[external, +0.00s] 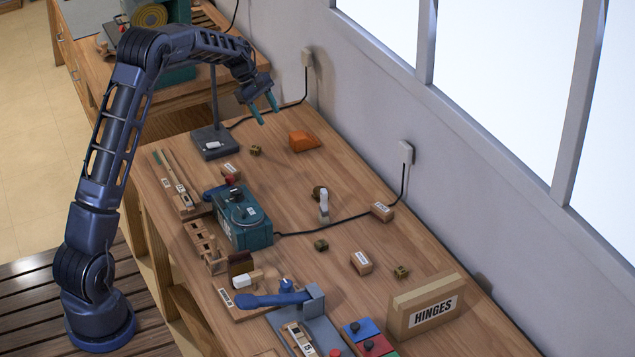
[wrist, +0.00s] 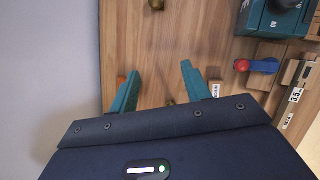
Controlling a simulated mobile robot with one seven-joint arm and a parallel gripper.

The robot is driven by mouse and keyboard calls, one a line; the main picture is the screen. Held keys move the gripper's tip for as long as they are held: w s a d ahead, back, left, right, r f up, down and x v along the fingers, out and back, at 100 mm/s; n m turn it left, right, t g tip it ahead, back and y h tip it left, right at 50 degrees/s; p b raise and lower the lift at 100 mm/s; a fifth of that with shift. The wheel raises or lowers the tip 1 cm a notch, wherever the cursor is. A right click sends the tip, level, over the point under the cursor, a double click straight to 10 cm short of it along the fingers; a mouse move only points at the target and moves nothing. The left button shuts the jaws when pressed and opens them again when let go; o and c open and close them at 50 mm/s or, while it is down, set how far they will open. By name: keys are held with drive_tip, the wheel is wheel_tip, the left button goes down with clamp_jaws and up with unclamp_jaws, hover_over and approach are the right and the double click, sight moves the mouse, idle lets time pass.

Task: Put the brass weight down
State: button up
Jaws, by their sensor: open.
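My gripper (external: 266,110) is open and raised above the far end of the workbench. In the wrist view its two teal fingers (wrist: 160,70) are spread apart, with nothing held between them. A small brass-coloured piece (external: 255,151) rests on the bench below my gripper; it also shows in the wrist view (wrist: 170,103), partly hidden by the gripper body. A rounder brass-brown piece (wrist: 156,5) is cut by the top edge of the wrist view. More small brass-coloured pieces (external: 321,245) (external: 401,272) lie on the bench. I cannot tell which is the brass weight.
An orange wedge (external: 303,140) and a dark lamp base (external: 212,142) with a pole stand near the gripper. A teal machine (external: 242,217), a white-and-grey upright piece (external: 324,207) and a HINGES box (external: 428,306) stand nearer. A black cable crosses the bench; the wall runs along the right.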

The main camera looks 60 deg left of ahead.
drive_tip(key=s+d+r+m+y, duration=0.1)
drive_tip(key=s+d+r+m, duration=0.2)
drive_tip(key=s+d+r, duration=0.5)
drive_tip(key=s+d+r+m, duration=0.3)
drive_tip(key=d+r+m, duration=0.15)
drive_tip(key=d, duration=0.65)
drive_tip(key=s+d+r+m+y, duration=0.1)
drive_tip(key=s+d+r+m, duration=0.2)
drive_tip(key=s+d+r, duration=0.5)
drive_tip(key=s+d+f+m, duration=0.1)
drive_tip(key=s+d+m, duration=0.2)
drive_tip(key=s+d, duration=0.2)
drive_tip(key=s+d+f+m+y, duration=0.1)
drive_tip(key=s+d+m, duration=0.3)
drive_tip(key=s, duration=0.8)
drive_tip(key=s+d+f+m+t+y, duration=0.1)
drive_tip(key=s+d+m, duration=0.3)
drive_tip(key=s, duration=0.4)
drive_tip(key=shift+s+d, duration=0.25)
drive_tip(key=shift+d, duration=0.6)
drive_tip(key=shift+o, duration=0.5)
